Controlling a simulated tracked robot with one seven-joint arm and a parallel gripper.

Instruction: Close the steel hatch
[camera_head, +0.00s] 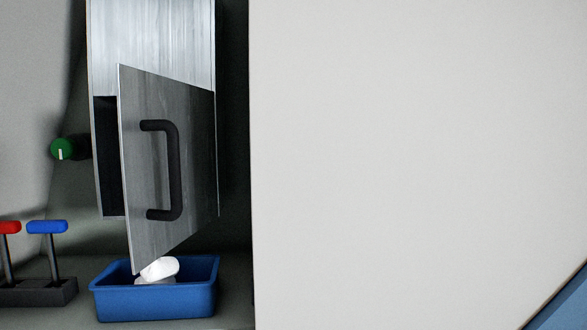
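The steel hatch (200,150) is a grey brushed-metal door on the front of a tall steel cabinet (150,40). It stands partly open, its left edge swung out and its right edge against the cabinet. A dark gap (106,150) shows at its left. A black bar handle (174,170) is mounted upright on the hatch's outer face. My gripper is not in view, so its state and its distance from the hatch cannot be seen.
A blue bin (155,304) with white objects (160,269) stands below the hatch. A green knob (63,149), a red-topped lever (9,228) and a blue-topped lever (47,227) are at left. A large pale surface (420,150) fills the right.

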